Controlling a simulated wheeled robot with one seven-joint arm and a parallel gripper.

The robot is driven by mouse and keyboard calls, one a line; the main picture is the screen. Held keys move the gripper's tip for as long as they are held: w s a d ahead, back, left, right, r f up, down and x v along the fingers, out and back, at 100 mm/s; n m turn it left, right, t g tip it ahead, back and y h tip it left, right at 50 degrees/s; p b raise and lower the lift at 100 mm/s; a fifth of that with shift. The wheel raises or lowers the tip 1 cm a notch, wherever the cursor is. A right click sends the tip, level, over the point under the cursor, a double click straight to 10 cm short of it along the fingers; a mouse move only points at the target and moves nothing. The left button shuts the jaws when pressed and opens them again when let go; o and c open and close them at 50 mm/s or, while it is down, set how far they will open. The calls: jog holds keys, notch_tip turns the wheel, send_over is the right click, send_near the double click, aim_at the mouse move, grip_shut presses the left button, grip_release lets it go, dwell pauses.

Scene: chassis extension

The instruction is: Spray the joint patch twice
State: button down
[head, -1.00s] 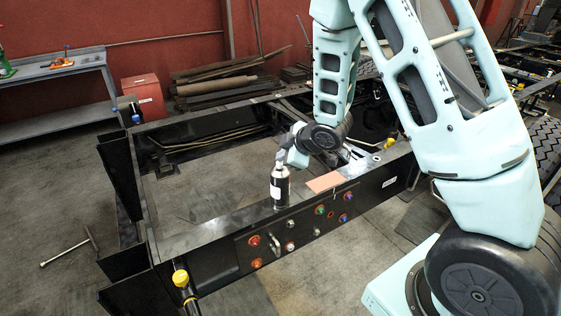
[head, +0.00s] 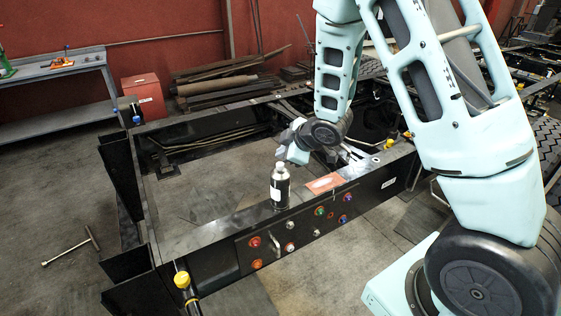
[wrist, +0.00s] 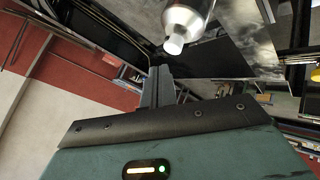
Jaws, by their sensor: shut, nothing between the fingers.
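A dark spray can (head: 280,188) with a silver top and a pale label stands upright on the black chassis rail, and it shows at the top of the wrist view (wrist: 188,20) with its white nozzle towards my gripper. The flat copper-coloured joint patch (head: 313,187) lies on the rail just right of the can and has a whitish mark on it. My gripper (wrist: 158,84) is shut and empty, apart from the can. In the head view it is above the can, and its fingertips are hard to make out there.
The chassis rail (head: 215,228) carries several coloured knobs and a handle on its front face. A yellow-capped fitting (head: 182,280) stands at the near corner. A T-shaped tool (head: 72,246) lies on the floor at left. A workbench (head: 60,100) and a red box (head: 143,94) stand behind.

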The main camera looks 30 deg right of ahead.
notch_tip(320, 180, up, 5)
jog(key=p, duration=0.3)
dwell(2.5)
